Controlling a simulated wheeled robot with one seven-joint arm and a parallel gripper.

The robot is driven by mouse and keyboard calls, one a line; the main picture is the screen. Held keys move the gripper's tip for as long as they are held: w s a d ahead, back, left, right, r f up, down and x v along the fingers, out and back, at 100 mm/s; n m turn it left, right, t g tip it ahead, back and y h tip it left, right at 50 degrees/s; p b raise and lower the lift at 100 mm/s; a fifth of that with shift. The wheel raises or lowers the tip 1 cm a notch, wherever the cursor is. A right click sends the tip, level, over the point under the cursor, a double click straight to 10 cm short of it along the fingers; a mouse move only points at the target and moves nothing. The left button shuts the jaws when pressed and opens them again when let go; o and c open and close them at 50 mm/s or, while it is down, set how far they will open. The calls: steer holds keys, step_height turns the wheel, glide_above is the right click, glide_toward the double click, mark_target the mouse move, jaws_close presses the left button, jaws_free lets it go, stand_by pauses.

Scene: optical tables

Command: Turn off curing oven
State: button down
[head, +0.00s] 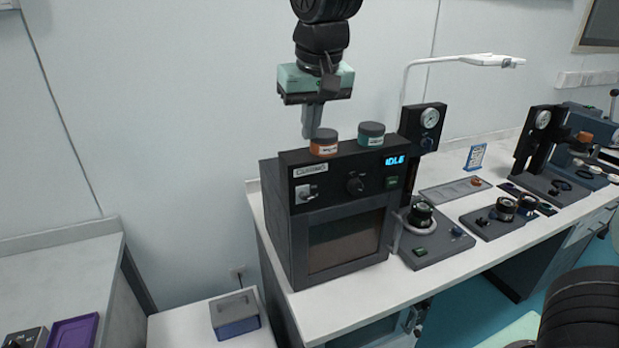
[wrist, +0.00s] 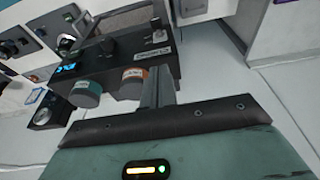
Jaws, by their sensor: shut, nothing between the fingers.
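The curing oven (head: 340,240) is a dark box with a window door at the front left of the bench. Its front panel has a light switch plate (head: 306,193) at the left, a black knob (head: 355,184) in the middle, a blue display (head: 395,160) reading "IDLE" and a green button (head: 392,183) at the right. The oven also shows in the wrist view (wrist: 120,52). My gripper (head: 312,135) is shut and empty. It points down above the oven's left top edge, beside the orange jar, and I cannot tell if it touches anything.
A press with a gauge (head: 426,125) stands right of the oven. A white lamp (head: 480,61) arches behind it. A small grey-blue box (head: 235,314) sits on a lower surface at front left.

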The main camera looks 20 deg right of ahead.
steer(key=p, duration=0.3)
glide_above(310, 195)
steer(key=w, duration=0.2)
step_height(310, 195, down, 8)
steer(key=shift+s+f, duration=0.1)
steer(key=shift+s, duration=0.05)
steer(key=shift+s+f+p, duration=0.35)
steer(key=shift+s+f, duration=0.35)
steer(key=shift+f, duration=0.2)
steer(key=shift+s+f, duration=0.3)
steer(key=shift+f, duration=0.4)
